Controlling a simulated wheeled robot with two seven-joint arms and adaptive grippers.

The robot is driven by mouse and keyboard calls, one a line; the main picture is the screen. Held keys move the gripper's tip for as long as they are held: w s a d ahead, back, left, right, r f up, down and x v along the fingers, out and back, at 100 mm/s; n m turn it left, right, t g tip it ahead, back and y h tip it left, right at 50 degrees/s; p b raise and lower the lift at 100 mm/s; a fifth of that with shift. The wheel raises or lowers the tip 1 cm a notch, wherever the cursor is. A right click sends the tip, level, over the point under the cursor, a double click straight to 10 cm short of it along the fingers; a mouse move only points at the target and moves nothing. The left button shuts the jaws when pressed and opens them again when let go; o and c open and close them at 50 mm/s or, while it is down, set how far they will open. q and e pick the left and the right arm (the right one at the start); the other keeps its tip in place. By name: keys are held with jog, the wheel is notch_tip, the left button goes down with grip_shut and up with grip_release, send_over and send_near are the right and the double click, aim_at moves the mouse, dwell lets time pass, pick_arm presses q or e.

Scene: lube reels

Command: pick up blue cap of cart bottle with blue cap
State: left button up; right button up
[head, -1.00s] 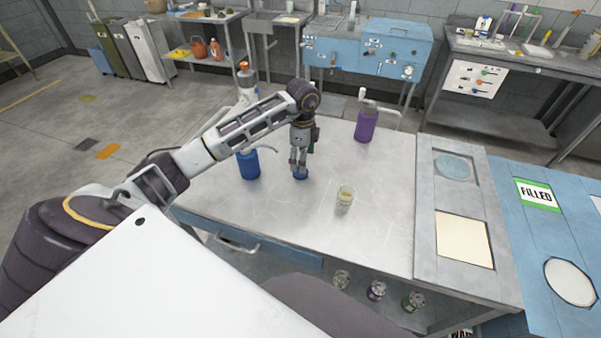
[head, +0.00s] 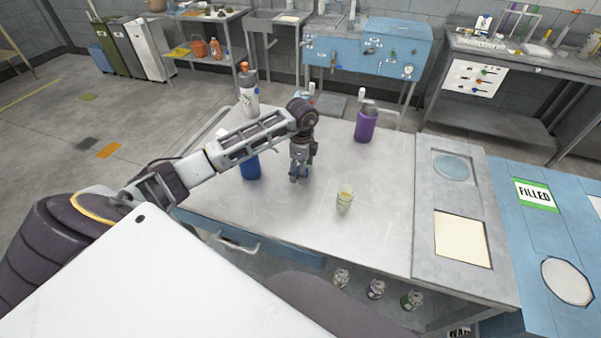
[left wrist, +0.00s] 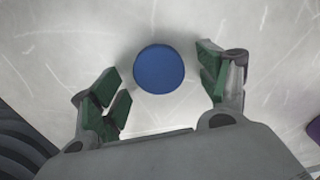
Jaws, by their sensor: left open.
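The blue cap (left wrist: 159,69) lies on the metal table top and shows as a round blue disc in the left wrist view. My left gripper (head: 299,178) is open above the table, its green-padded fingers on either side of the cap with gaps between. In the head view the gripper hides most of the cap. A blue bottle (head: 250,167) stands left of the gripper, partly behind my arm. My right gripper is not in view.
A small glass jar (head: 345,199) stands to the right of the gripper. A purple bottle (head: 366,125) and a white bottle with an orange top (head: 248,97) stand further back. The table (head: 385,200) is clear at its front right.

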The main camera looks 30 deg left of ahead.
pick_arm(q)
jog(key=shift+c, duration=0.2)
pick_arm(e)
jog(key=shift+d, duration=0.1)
pick_arm(q)
jog(key=c, duration=0.7)
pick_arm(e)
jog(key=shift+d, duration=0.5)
pick_arm(q)
jog(key=shift+c, duration=0.2)
jog(key=shift+r, duration=0.1)
notch_tip(320, 180, up, 10)
jog(key=b, duration=0.1)
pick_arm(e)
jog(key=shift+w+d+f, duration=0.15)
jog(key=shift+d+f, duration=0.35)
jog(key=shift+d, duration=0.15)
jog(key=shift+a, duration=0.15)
